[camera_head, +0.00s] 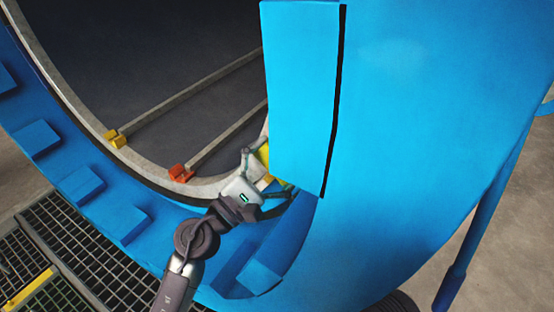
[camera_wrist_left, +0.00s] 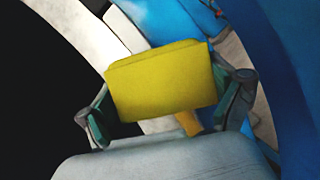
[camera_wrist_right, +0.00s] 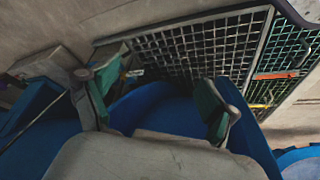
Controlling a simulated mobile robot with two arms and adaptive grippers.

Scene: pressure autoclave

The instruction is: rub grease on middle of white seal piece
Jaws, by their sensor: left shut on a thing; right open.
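The white seal piece (camera_head: 205,187) shows as a pale curved band inside the blue round rim. It also shows behind the yellow block in the left wrist view (camera_wrist_left: 72,25). My left gripper (camera_head: 268,174) is at the lower right of the opening, beside the band. It is shut on a yellow block (camera_wrist_left: 162,80), held between its two fingers. In the head view the block (camera_head: 263,153) is partly hidden by the gripper and the blue panel. I cannot tell whether it touches the seal; no grease is discernible. My right gripper (camera_wrist_right: 155,98) is open and empty, seen only in its wrist view.
A large blue panel (camera_head: 300,90) stands close to the right of my left gripper. Blue lugs (camera_head: 82,184) line the rim. Inside the dark chamber, rails end in a yellow bracket (camera_head: 116,138) and a red one (camera_head: 180,173). A metal grating (camera_head: 70,240) lies below left.

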